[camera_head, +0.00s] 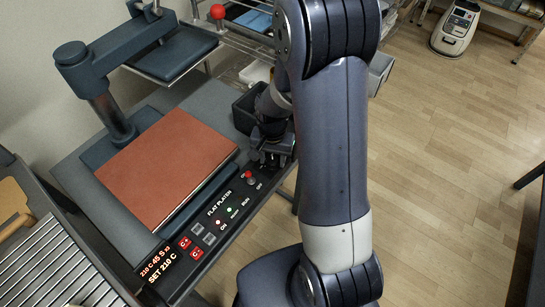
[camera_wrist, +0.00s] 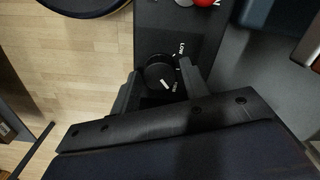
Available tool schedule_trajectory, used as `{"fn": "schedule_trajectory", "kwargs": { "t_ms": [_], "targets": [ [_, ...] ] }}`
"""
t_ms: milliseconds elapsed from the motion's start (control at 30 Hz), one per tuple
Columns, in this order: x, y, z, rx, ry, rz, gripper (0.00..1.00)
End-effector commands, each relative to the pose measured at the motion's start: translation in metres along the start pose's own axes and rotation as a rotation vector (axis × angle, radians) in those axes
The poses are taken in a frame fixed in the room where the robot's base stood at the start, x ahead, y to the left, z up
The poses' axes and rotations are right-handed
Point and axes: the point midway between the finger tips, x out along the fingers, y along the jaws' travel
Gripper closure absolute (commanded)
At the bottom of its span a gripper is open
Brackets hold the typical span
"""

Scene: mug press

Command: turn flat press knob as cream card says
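The flat press (camera_head: 165,165) has a rust-red lower pad and a black front panel (camera_head: 225,210) labelled FLAT PLATEN. Its display (camera_head: 158,268) shows 210 C, 45 S and SET 210 C in red. My gripper (camera_head: 272,158) is low over the panel's far right end and hides the knob in the head view. In the wrist view the round black knob (camera_wrist: 159,74) has a white pointer line and sits between the fingers of my gripper (camera_wrist: 160,76). LOW is printed beside it. The fingers look spread around the knob; contact is unclear. I cannot make out a cream card.
The swung-aside upper plate (camera_head: 175,53) is at the back. A black bin (camera_head: 247,108) stands just behind my gripper. A slatted rack (camera_head: 50,265) is at front left. Open wooden floor (camera_head: 440,170) lies right.

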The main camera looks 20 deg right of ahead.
Motion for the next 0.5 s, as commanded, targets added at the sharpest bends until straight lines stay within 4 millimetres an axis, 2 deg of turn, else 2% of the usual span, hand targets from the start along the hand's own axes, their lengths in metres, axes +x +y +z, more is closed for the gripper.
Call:
{"fn": "schedule_trajectory", "kwargs": {
  "t_ms": [133, 367, 500],
  "targets": [
    [0.000, 0.000, 0.000, -0.001, 0.000, 0.000, 0.46],
    [-0.001, 0.000, 0.000, -0.001, 0.000, 0.000, 0.46],
    [-0.012, 0.000, 0.000, -0.002, 0.002, -0.001, 0.46]
  ]
}}
